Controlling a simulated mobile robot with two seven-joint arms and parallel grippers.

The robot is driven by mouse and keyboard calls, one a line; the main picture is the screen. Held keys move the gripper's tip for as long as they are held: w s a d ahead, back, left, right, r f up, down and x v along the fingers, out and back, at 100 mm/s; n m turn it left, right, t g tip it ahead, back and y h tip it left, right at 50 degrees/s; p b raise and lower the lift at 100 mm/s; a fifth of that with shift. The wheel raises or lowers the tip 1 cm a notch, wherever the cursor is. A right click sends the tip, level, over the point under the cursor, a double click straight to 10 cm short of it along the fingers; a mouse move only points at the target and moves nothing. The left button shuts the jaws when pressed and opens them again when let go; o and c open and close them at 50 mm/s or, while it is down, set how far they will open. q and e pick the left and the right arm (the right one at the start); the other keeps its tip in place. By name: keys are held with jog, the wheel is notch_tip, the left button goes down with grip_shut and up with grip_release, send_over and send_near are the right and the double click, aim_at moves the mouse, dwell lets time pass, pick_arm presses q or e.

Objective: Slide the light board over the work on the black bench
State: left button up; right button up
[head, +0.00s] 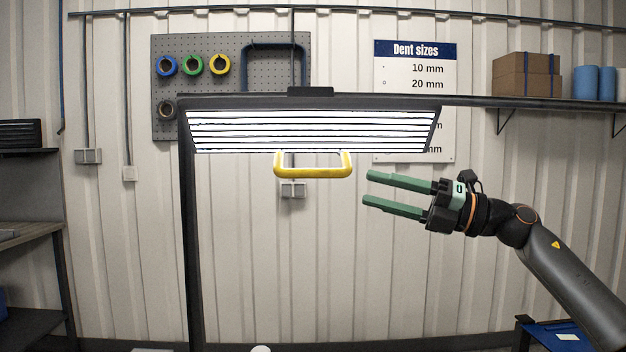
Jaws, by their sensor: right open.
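The light board (311,130) hangs lit from a dark rail at the top, with bright white strips across its face. A yellow handle (313,172) hangs below its lower edge, near the middle. My right gripper (367,189) is open and empty, its two green fingers pointing left. In the picture the fingertips are just right of the handle and apart from it. My left gripper is not in view. The black bench and the work on it cannot be made out in this view.
A dark upright post (191,240) stands left of the light board. Behind are a pegboard (230,75) with tape rolls and a dent sizes sign (414,52). A shelf (540,103) with boxes is at the right. The space below the handle looks clear.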

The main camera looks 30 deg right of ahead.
aim_at(325, 176)
jog(key=p+x, duration=0.5)
jog(key=r+p+x, duration=0.1)
jog(key=p+x, duration=0.1)
jog(key=shift+w+a, duration=0.1)
jog(key=shift+a, duration=0.25)
jog(key=p+x, duration=0.2)
jog(key=x, duration=0.1)
jog(key=shift+w, duration=0.15)
jog(key=shift+w+a+f+p, duration=0.1)
jog(key=shift+w+a+p, duration=0.3)
jog(key=shift+w+a, duration=0.1)
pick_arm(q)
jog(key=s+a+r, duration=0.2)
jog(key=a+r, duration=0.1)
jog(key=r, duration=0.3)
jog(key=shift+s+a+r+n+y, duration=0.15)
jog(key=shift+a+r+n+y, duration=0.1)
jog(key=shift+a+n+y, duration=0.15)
pick_arm(e)
jog(key=shift+c, duration=0.2)
grip_shut()
